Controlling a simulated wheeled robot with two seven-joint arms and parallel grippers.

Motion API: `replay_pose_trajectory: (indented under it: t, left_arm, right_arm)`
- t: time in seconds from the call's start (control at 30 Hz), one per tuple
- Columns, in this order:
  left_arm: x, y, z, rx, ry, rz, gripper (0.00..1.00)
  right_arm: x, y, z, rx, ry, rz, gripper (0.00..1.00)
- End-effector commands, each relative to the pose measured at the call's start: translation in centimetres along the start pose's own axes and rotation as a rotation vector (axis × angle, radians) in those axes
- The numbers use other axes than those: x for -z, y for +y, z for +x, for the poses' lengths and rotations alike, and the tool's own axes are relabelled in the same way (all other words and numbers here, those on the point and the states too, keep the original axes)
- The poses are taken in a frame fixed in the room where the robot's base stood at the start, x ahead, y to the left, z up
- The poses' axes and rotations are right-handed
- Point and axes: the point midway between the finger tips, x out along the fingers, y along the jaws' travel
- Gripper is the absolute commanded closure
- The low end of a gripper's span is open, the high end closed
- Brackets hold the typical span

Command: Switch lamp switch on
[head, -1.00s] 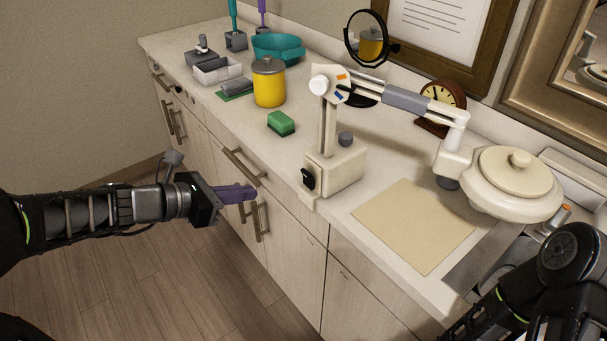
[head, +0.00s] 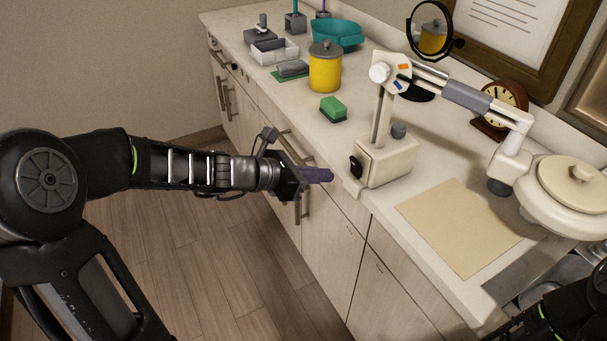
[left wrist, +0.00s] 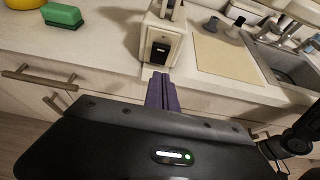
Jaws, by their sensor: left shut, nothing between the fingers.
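The lamp (head: 390,160) is a cream magnifier-style lamp with a box base, a jointed arm and a round head (head: 575,185). A small black switch (head: 355,167) sits on the base's front face. It also shows in the left wrist view (left wrist: 160,51). My left gripper (head: 330,174), with purple fingers, is shut and empty. Its fingertips are just left of the switch, in front of the counter edge, with a small gap. In the left wrist view the fingers (left wrist: 161,82) point up toward the switch. My right arm shows at the lower right, with its gripper out of view.
A green sponge (head: 333,108) and a yellow canister (head: 325,68) stand left of the lamp on the counter (head: 350,75). A beige mat (head: 460,228) lies to its right. Cabinet handles (head: 297,146) stick out below the counter edge. A clock (head: 500,108) stands behind.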

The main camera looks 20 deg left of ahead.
Motion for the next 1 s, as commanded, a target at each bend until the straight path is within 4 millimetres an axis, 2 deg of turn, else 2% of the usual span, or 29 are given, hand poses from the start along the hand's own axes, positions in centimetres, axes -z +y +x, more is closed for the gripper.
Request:
replay_pose_trajectory:
  t: [0.1,0.17,0.3,0.77,0.93,1.0]
  left_arm:
    - [-0.2,-0.1,2.3,0.004,0.000,-0.001,1.00]
    - [-1.3,-0.1,2.9,0.003,-0.002,0.001,1.00]
    - [-2.4,0.0,4.0,0.002,-0.001,0.001,1.00]
    - [-2.9,0.0,4.7,0.000,0.000,0.001,1.00]
    - [-4.5,-0.1,5.5,0.003,-0.002,0.004,1.00]
    - [-4.2,0.0,5.5,-0.001,0.001,0.000,1.00]
  right_arm:
    - [0.0,0.0,0.0,0.000,0.000,0.000,0.64]
    - [0.0,-0.2,-0.6,0.000,0.000,0.000,0.64]
    - [0.0,-0.4,-0.9,0.000,0.000,0.000,0.64]
    - [0.0,-0.4,-1.0,0.000,-0.001,0.000,0.64]
    - [0.0,-0.5,-1.3,0.000,-0.001,0.000,0.64]
    - [0.0,-0.5,-1.2,0.000,-0.001,0.000,0.64]
